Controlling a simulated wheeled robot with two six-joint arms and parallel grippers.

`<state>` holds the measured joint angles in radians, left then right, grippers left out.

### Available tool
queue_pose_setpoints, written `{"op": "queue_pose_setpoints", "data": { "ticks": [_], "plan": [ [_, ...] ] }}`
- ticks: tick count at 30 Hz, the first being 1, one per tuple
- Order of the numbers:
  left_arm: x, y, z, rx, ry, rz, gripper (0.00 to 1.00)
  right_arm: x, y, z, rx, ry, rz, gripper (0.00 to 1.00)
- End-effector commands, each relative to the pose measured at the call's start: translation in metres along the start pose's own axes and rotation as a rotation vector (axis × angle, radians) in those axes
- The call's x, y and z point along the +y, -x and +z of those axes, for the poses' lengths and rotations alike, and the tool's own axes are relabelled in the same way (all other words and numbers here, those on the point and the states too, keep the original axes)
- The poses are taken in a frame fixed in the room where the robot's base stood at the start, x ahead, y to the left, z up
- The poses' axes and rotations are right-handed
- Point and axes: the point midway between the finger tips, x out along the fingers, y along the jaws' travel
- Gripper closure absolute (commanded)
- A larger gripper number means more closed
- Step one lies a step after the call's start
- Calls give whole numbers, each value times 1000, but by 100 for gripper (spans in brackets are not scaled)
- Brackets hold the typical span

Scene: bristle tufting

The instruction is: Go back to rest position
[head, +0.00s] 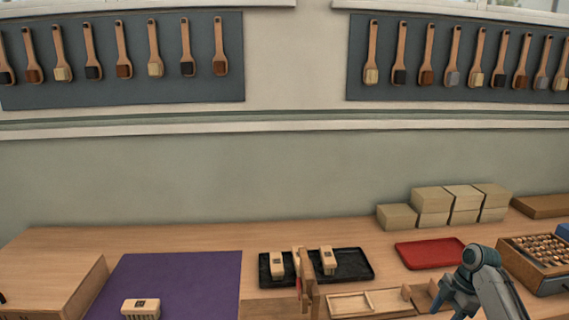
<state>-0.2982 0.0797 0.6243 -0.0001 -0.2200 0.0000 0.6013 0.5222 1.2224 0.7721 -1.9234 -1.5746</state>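My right gripper (447,303) is at the lower right, above the workbench near the wooden divided tray (375,302). Its fingers look apart, and I see nothing between them. My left gripper is not clearly in view; only a small dark piece shows at the left edge, and I cannot tell what it is. A brush block (140,308) lies on the purple mat (190,275). Two more brush blocks, one on the left (277,265) and one on the right (327,261), are at the black tray (352,264), beside an upright wooden fixture (306,285).
A red tray (428,253) and stacked tan boxes (432,205) stand at the back right. A compartment box of round pieces (540,255) is right of my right arm. A wooden box (50,285) is at left. Brushes hang on wall boards (130,85).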

Motion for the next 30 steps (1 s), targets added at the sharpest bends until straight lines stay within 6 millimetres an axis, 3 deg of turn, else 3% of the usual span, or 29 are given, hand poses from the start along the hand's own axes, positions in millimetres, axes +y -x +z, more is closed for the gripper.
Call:
{"op": "queue_pose_setpoints", "data": {
  "ticks": [7, 11, 18, 24, 30],
  "plan": [
    [0, 0, -1, 0, 0, 0, 100, -31, -51, -13, -77, -122, 10, 42],
    [0, 0, 5, -7, 0, 0, 100, -58, -86, -24, -126, -220, 34, 42],
    [0, 0, 6, -9, 0, 0, 100, -146, -151, -59, -196, -497, 149, 42],
    [0, 0, 5, -7, 0, 0, 100, -227, -170, -89, -186, -766, 282, 42],
    [0, 0, 4, -6, 0, 0, 100, -287, -162, -110, -142, -993, 395, 42]
  ]
}}
